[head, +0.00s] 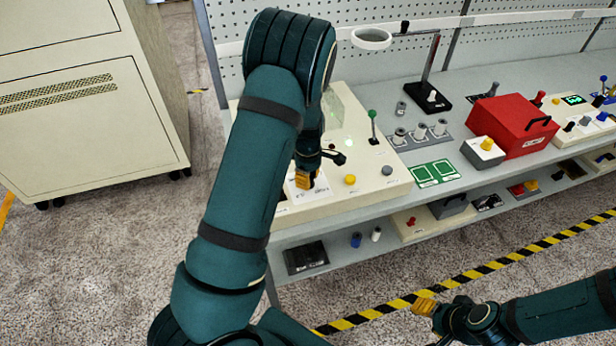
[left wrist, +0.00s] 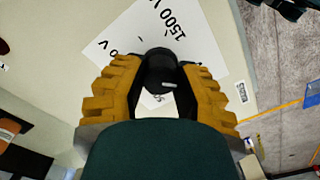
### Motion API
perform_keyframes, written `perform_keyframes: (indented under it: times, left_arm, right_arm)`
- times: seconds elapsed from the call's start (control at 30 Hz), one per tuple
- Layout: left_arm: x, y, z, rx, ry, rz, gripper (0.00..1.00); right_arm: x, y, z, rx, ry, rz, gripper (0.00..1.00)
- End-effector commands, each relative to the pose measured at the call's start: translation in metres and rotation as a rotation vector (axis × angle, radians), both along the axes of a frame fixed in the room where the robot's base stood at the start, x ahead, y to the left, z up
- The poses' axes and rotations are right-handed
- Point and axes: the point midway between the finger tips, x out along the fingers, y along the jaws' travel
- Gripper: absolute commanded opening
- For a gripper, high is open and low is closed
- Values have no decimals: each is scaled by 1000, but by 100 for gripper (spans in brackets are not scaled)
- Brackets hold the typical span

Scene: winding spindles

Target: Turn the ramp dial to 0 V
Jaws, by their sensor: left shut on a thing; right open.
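The ramp dial is a black knob (left wrist: 160,66) with a short white mark on a white scale plate (left wrist: 205,50). The scale shows "1500 V", a partly cut label ending in "V", and another label mostly hidden by the knob and fingers. My left gripper (left wrist: 160,80) has its yellow fingers shut on the knob, one on each side. In the head view my left gripper (head: 307,179) reaches down onto the cream panel (head: 375,190); the knob is hidden there. My right gripper (head: 426,306) is open and empty, away from the bench above the floor.
The panel also bears a yellow button (head: 350,180) and a green-topped lever (head: 373,127). To the right are spindles (head: 420,132), green-marked pads (head: 434,173) and a red box (head: 508,126). A cream cabinet (head: 90,100) stands at left. The floor by my right gripper is clear.

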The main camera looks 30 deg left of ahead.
Motion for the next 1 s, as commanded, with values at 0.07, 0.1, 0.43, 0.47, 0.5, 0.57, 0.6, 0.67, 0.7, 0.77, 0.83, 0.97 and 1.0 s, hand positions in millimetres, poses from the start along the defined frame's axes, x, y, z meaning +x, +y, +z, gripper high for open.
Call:
perform_keyframes:
  times: [0.07,0.1,0.43,0.47,0.5,0.57,0.6,0.67,0.7,0.77,0.83,0.97,1.0]
  left_arm:
    - [-2,-1,-2,-3,8,1,0]
    - [-2,-1,-2,-3,8,1,43]
    - [-1,0,-1,-1,3,0,67]
    - [-1,0,0,-1,2,0,67]
    - [-1,0,1,-1,2,-1,67]
    - [0,0,4,-1,1,-1,67]
    - [0,0,8,-1,0,-1,67]
    - [1,-1,16,-1,-3,-1,67]
    - [1,-1,23,-1,-2,-1,67]
    - [0,-1,34,-2,-3,-1,67]
    - [1,-1,49,-1,-4,-2,67]
    - [1,-1,76,-1,-3,-3,67]
    - [0,-1,83,-2,-2,-2,67]
  right_arm:
    - [0,0,0,0,0,0,47]
    - [0,0,0,0,0,0,47]
    - [0,0,0,0,0,0,47]
    - [0,0,0,0,0,0,47]
    - [0,0,0,0,0,0,47]
    - [0,0,0,0,0,0,47]
    - [0,0,0,0,0,0,47]
    - [0,0,0,0,0,0,47]
    - [0,0,0,0,0,0,47]
    - [0,0,0,0,0,0,47]
    - [0,0,0,0,0,0,47]
    - [0,0,0,0,0,0,47]
    - [0,0,0,0,0,0,47]
